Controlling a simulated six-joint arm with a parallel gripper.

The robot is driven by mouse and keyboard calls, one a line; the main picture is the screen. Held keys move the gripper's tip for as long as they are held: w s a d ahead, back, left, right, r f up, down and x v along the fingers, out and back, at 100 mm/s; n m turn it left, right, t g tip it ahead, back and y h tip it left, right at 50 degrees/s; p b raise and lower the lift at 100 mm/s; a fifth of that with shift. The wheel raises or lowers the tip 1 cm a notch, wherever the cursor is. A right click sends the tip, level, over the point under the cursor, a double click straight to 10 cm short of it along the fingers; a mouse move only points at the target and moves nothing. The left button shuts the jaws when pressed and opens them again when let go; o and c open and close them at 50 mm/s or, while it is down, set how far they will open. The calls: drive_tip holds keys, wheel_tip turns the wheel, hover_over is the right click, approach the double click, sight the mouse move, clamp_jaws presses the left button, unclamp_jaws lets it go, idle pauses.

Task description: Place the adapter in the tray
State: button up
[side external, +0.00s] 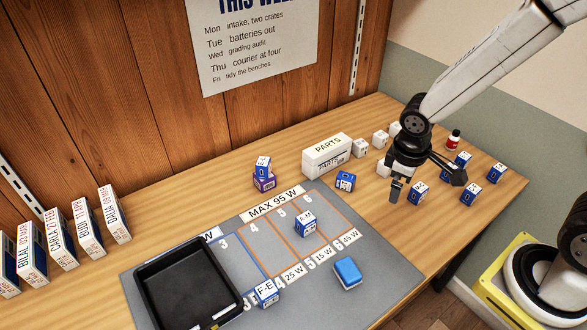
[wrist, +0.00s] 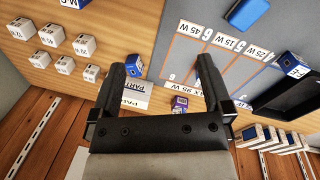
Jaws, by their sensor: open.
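A black tray (side external: 241,292) lies at the front left on the grey mat; its inside looks empty. No single adapter can be told for sure. Small blue-and-white labelled cubes are in view: one marked F-M (side external: 306,224) on the mat, one marked F-E (side external: 266,293) by the tray's right edge, one (side external: 345,182) beside the PARTS box, and several at the right. My gripper (side external: 428,184) is open and empty above the right part of the table, close over some right-hand cubes.
The mat (side external: 330,265) has marked lanes with wattage labels and a bright blue block (side external: 347,272). Upright boxes (side external: 90,232) line the left.

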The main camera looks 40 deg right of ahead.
drive_tip(key=w+d+f+n+h, duration=0.2)
drive_tip(key=w+f+n+h, duration=0.4)
drive_tip(key=w+f+n, duration=0.3)
drive_tip(key=n+t+h, duration=0.4)
drive_tip(key=n+t, duration=0.1)
drive_tip(key=n, duration=0.5)
approach(344, 183)
drive_tip(key=d, duration=0.3)
drive_tip(key=shift+d+f, duration=0.1)
drive_tip(key=shift+f, duration=0.25)
drive_tip(key=shift+w+a+f+n+t, duration=0.3)
drive_tip(key=shift+w+a+f+t, duration=0.1)
drive_tip(key=shift+w+t, duration=0.1)
drive_tip(key=shift+d, duration=0.15)
drive_tip(key=shift+x, duration=3.8)
drive_tip(key=shift+s+f, duration=0.1)
drive_tip(key=c, duration=1.2)
